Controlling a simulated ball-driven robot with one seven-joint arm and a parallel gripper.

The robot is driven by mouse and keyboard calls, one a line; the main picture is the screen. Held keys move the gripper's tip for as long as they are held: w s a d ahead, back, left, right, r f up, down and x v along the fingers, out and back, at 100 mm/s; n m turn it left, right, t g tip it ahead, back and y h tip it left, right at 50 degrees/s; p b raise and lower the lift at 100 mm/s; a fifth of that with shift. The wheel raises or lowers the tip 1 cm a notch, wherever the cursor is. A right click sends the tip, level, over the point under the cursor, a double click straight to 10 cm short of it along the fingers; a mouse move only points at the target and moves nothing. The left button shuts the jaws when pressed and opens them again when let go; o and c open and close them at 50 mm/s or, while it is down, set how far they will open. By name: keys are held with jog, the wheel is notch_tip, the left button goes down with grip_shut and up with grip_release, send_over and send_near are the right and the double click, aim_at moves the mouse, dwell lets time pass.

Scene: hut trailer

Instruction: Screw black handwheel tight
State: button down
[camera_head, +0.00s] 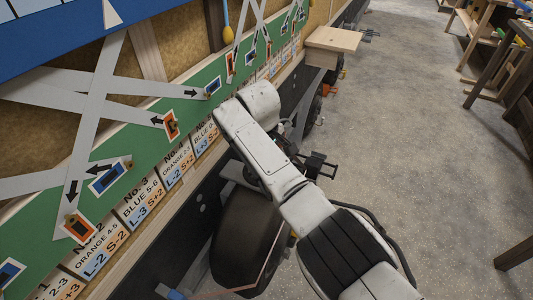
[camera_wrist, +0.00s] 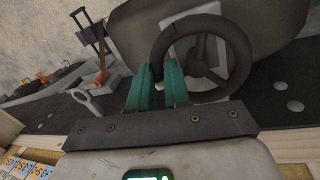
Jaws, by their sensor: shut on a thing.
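The black handwheel (camera_wrist: 243,55) shows in the wrist view, a round rim with spokes in front of a light plate. My gripper (camera_wrist: 158,80) has two green fingers, which are shut on the left part of the handwheel's rim. The rest of the rim stands free to the right of the fingers. How tightly the wheel is screwed cannot be told. In the head view my white arm reaches down to the trailer side, and the gripper and handwheel cannot be made out there.
A large dark tyre (camera_head: 245,240) is beside my arm under the trailer. A green board (camera_head: 140,140) with labels runs along the trailer side. A metal ring (camera_wrist: 88,103) sticks out left of the fingers. A wooden step (camera_head: 333,40) juts out farther along.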

jog(key=shift+s+d+m, duration=0.2)
jog(key=shift+m, duration=0.9)
jog(key=c, duration=1.4)
grip_release()
jog(key=shift+r, duration=0.1)
jog(key=r, duration=0.3)
jog(key=s+a+r, duration=0.1)
jog(key=r, duration=0.6)
jog(key=shift+s+a+r+p, duration=0.15)
jog(key=shift+s+r+p, duration=0.1)
jog(key=shift+s+p, duration=0.1)
